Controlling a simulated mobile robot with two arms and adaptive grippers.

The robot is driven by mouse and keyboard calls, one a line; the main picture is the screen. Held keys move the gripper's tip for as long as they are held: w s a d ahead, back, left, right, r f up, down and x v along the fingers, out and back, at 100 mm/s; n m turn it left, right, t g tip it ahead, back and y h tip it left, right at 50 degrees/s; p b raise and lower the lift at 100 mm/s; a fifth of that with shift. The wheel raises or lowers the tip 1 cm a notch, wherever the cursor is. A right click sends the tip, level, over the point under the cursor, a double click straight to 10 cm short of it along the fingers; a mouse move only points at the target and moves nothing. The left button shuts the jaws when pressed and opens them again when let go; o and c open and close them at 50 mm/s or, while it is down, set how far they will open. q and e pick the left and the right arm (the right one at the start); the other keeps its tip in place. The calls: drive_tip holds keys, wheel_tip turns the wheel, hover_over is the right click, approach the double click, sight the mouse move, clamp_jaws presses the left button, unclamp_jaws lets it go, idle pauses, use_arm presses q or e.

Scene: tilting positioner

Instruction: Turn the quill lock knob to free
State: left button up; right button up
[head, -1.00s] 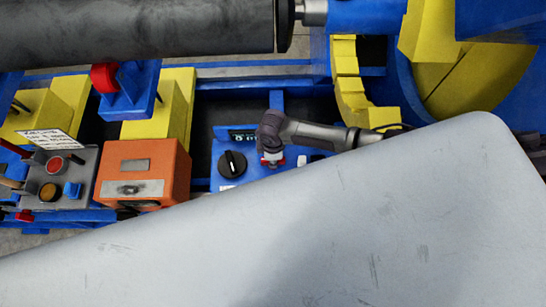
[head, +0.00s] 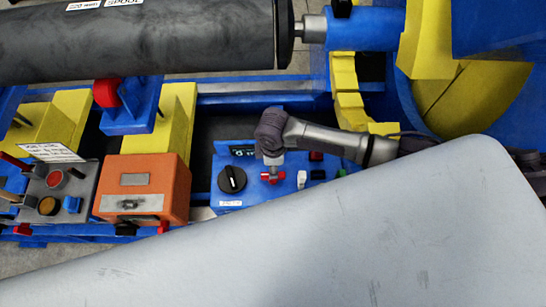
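A black rotary knob (head: 232,179) with a pale pointer line is on the blue control box (head: 228,201), above a white label too small to read. A red winged part (head: 272,177) is on the same box, to its right. I cannot tell which is the quill lock knob. My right arm comes in from the right and bends down over the box. Its gripper (head: 272,160) is directly above the red part, mostly hidden by the wrist. I cannot tell whether it touches the part or how its fingers stand. My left gripper is not in view.
A dark spool (head: 140,45) lies across the back, ending at a metal quill (head: 313,27) and blue housing (head: 365,28). An orange box (head: 143,186) and grey button panel (head: 58,190) stand left. A large pale scuffed surface (head: 330,230) fills the foreground.

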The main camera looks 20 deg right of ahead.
wheel_tip(320, 180, up, 5)
drive_tip(key=shift+f, duration=0.1)
idle(0.7)
